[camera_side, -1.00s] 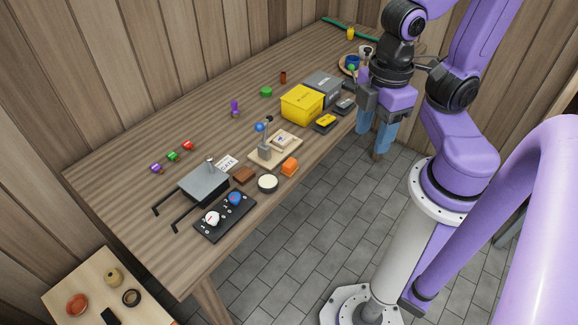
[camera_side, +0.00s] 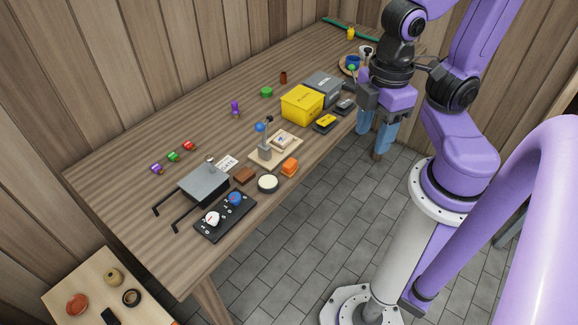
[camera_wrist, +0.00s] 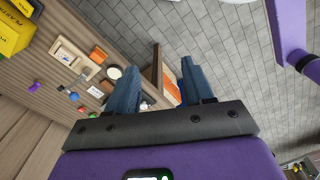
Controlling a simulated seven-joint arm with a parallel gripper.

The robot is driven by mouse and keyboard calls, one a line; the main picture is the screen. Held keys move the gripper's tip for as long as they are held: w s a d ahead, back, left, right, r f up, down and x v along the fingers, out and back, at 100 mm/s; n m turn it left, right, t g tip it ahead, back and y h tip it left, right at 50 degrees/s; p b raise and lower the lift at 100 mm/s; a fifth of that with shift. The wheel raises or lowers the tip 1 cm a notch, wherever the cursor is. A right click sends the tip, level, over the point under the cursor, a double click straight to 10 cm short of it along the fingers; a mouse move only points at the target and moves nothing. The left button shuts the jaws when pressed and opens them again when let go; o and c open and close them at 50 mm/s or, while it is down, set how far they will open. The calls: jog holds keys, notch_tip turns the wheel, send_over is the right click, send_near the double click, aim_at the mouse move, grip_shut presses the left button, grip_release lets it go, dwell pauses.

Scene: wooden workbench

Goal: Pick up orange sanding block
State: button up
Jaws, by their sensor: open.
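The orange sanding block (camera_side: 289,166) lies near the front edge of the workbench (camera_side: 120,185), in the side view. It sits between a round cream-topped dark tin and a pale board with a lever. In the wrist view the block (camera_wrist: 98,55) shows at the upper left, beside the same tin. My gripper (camera_side: 372,150) hangs off the bench's front edge, to the right of the block and well apart from it. In the wrist view my gripper (camera_wrist: 160,80) has its two blue fingers apart with nothing held between them.
A round tin (camera_side: 268,183), a brown block (camera_side: 244,175) and a lever board (camera_side: 268,155) stand close around the orange block. A yellow box (camera_side: 303,105) and a grey box (camera_side: 323,88) stand behind. A knobbed black panel (camera_side: 225,217) is at the front. Floor lies open beyond the edge.

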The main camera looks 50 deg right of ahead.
jog(key=shift+c, duration=0.3)
jog(key=n, duration=0.6)
send_over(290, 162)
notch_tip(290, 162, down, 9)
jog(key=f, duration=1.1)
jog(key=shift+w+a+f, duration=0.15)
jog(key=shift+a+f, duration=0.05)
jog(key=shift+f, duration=0.15)
jog(key=shift+s+d+f, duration=0.1)
jog(key=shift+f, duration=1.2)
jog(key=shift+s+d+f, duration=0.1)
jog(key=shift+f, duration=1.2)
jog(key=c, duration=0.8)
